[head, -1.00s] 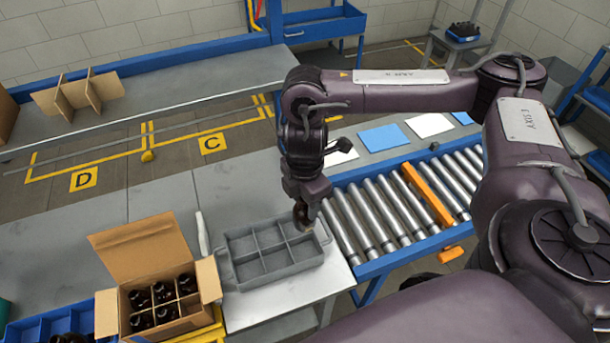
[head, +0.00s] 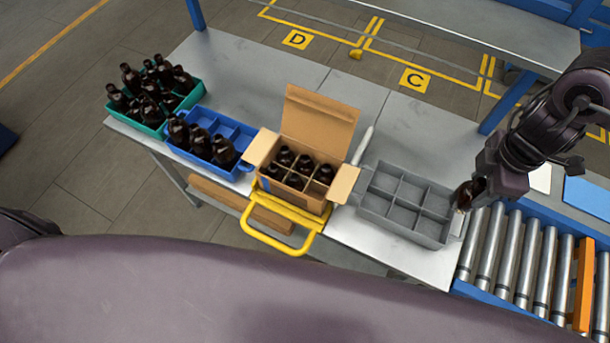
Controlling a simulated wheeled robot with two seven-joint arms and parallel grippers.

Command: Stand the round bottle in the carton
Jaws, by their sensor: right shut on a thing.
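The carton (head: 322,130) is an open cardboard box with its back flap up and side flaps out, on the yellow stand near the middle. My right gripper (head: 468,190) is at the right end of the grey divided tray, well right of the carton. It is shut on a dark amber bottle (head: 462,196), mostly hidden by the fingers, so its shape is hard to tell. My left gripper is out of view.
The grey tray (head: 383,208) has empty compartments. A blue crate (head: 215,122) and a green crate (head: 152,131) hold dark bottles at the left. A roller conveyor (head: 515,250) is at the right. The bench behind the carton is clear.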

